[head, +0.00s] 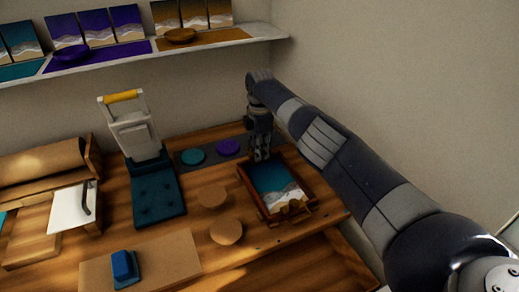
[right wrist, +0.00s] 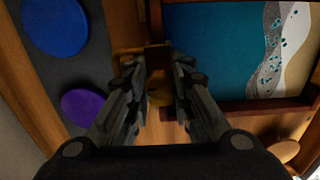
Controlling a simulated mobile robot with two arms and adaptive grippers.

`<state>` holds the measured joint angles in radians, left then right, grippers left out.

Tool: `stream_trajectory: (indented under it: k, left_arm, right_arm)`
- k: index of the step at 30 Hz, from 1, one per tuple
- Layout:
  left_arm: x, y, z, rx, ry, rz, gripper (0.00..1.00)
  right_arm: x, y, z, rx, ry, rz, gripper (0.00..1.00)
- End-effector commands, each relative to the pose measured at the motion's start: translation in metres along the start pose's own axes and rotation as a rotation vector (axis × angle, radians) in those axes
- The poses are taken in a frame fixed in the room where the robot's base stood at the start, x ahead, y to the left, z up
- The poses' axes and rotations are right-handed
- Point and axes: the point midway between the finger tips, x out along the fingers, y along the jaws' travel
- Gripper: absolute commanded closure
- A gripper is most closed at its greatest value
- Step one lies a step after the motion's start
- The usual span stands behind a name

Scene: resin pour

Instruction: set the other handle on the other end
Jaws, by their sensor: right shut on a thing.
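The tray (head: 244,178) has a brown wooden frame and a teal, white and sand-coloured inside; it also shows at the upper right of the right wrist view (right wrist: 215,50). A brass-coloured handle (head: 293,208) sits at its near end. My right gripper (head: 261,156) is at the tray's far end, pointing down. In the right wrist view its fingers (right wrist: 158,80) are shut on another brass-coloured handle (right wrist: 157,94), close beside the tray's end wall. The fingers hide part of this handle, and I cannot tell whether it touches the tray. My left gripper is out of view.
A dark mat with a teal disc (head: 192,156) and a purple disc (head: 228,147) lies left of my right gripper. Two round wooden discs (head: 226,231) lie left of the tray. A white press-like device (head: 133,132) stands further left. A shelf (head: 150,52) hangs above.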

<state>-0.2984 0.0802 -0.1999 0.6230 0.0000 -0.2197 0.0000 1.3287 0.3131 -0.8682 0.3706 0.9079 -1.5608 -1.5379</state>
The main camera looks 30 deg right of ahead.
Motion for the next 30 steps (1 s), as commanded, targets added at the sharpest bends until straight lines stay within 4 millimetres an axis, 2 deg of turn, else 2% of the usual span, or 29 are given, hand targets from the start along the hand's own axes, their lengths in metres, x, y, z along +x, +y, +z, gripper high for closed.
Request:
stream_trajectory:
  k: [30]
  left_arm:
    - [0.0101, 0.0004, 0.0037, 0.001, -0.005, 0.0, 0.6]
  right_arm:
    - [0.012, 0.0002, -0.0001, 0.0, 0.001, 0.001, 1.0]
